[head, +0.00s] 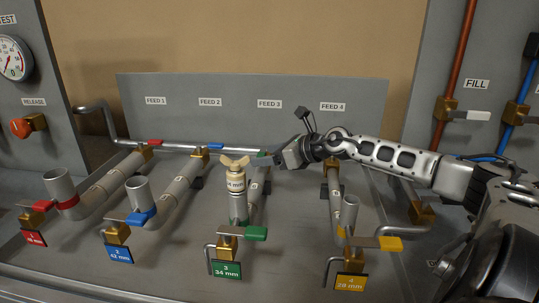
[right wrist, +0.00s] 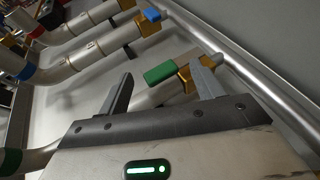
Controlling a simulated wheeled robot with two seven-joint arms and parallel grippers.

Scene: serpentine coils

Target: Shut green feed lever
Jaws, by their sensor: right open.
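The green feed lever (head: 263,154) is at the back end of the third pipe, below the FEED 3 label (head: 269,104). In the head view only a small part of it shows beside my right gripper (head: 282,158). In the right wrist view the green lever (right wrist: 162,73) shows between my two spread fingers, next to its brass valve (right wrist: 186,76). My right gripper is open. Whether a finger touches the lever cannot be told. My left gripper is not in view.
A second green lever (head: 256,233) is at the front of line 3. A capped fitting with brass wings (head: 234,162) stands on that line, left of my gripper. Red (head: 155,142) and blue (head: 215,147) feed levers lie left. The labelled back panel (head: 180,118) rises behind.

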